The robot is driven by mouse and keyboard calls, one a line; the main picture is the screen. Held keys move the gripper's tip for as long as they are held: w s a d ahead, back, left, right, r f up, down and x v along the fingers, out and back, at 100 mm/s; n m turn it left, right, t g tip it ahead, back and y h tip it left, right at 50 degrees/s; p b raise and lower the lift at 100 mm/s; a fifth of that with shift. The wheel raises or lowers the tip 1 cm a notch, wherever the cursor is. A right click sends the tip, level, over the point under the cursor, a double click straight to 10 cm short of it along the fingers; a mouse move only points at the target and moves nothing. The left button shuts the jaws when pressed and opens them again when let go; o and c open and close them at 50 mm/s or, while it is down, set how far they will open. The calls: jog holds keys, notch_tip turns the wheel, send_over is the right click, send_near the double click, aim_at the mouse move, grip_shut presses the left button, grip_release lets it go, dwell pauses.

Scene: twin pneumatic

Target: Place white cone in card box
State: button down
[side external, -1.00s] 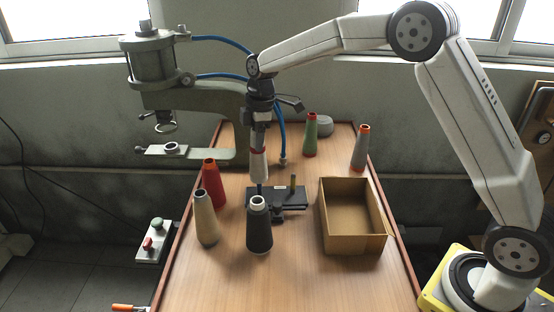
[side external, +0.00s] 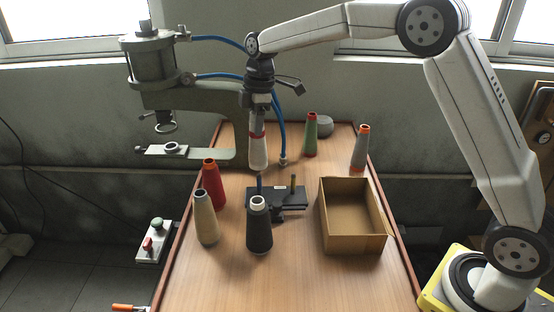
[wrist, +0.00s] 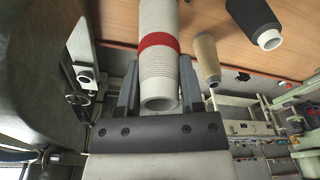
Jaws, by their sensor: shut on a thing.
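My gripper (side external: 258,112) is shut on the white cone (side external: 258,152), which hangs upright below it over the black stand (side external: 290,198). The cone has a red band near its top. In the wrist view the white cone (wrist: 158,50) sits between the two fingers of my gripper (wrist: 158,85), its open end towards the camera. The card box (side external: 381,243) stands open and empty on the table, right of the cone.
A black cone (side external: 259,228), a cream cone (side external: 206,220) and a red cone (side external: 213,184) stand at the left front. A green cone (side external: 310,136) and a grey cone (side external: 360,150) stand behind the box. A green press (side external: 200,97) is at the left.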

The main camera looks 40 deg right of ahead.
jog(key=shift+s, duration=0.1)
jog(key=s+d+f, duration=0.1)
jog(key=s+d, duration=0.4)
jog(key=s, duration=0.6)
jog(key=s+d+f, duration=0.2)
jog(key=s+d, duration=0.3)
jog(key=s, duration=0.7)
notch_tip(320, 180, down, 8)
jog(key=shift+w+a+r+m, duration=0.15)
jog(key=shift+a+r+m, duration=0.05)
jog(key=shift+r+m, duration=0.1)
jog(key=shift+f, duration=0.2)
jog(key=shift+c, duration=1.1)
grip_release()
jog(key=shift+r, duration=0.15)
